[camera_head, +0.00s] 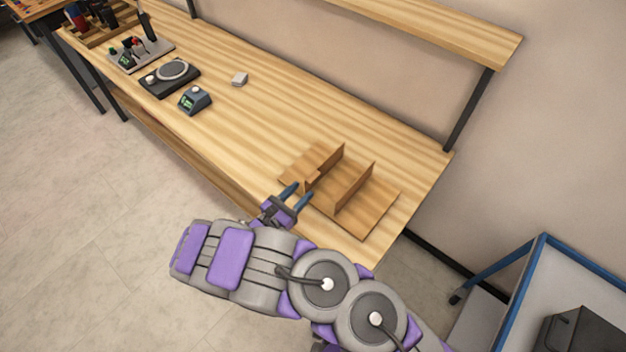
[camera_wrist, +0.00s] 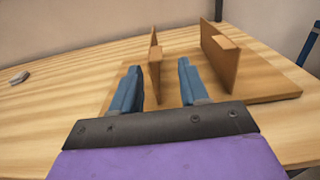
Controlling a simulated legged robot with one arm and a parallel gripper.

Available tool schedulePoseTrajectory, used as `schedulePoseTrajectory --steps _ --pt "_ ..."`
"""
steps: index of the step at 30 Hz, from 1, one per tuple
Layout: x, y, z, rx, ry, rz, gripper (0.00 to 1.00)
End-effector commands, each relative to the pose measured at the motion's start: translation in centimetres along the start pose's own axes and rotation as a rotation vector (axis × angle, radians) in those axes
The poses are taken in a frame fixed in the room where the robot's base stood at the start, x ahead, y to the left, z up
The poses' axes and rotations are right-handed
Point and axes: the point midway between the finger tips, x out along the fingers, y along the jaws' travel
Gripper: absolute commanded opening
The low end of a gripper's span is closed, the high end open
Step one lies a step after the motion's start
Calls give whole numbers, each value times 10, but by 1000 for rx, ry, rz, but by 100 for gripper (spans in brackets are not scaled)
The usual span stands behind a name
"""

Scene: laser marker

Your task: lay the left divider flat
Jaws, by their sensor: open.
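A wooden board (camera_head: 378,207) lies on the workbench with two thin upright wooden dividers. The left divider (camera_head: 328,163) stands upright; in the wrist view the left divider (camera_wrist: 155,60) shows nearly edge-on, with a small tab on its side. The right divider (camera_head: 355,187) also stands upright, and the right divider (camera_wrist: 220,60) shows in the wrist view with a similar tab. My gripper (camera_head: 303,189) is open and empty at the board's near left edge. In the wrist view the left divider appears between the blue fingers (camera_wrist: 158,70); I cannot tell whether they touch it.
On the wooden workbench (camera_head: 250,130), a small grey block (camera_head: 240,79), a small device with a display (camera_head: 195,99) and a dark scale-like unit (camera_head: 170,77) stand farther left. A shelf (camera_head: 440,30) hangs over the back. A blue-framed cart (camera_head: 520,285) is at lower right.

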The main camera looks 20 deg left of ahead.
Motion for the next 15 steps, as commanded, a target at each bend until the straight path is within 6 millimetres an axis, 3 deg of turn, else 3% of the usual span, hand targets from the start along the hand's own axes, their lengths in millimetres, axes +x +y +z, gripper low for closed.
schedulePoseTrajectory --steps 6,15 --pt "40 3 -4 -4 -2 -4 44" --pt "69 1 0 0 -3 -1 44"
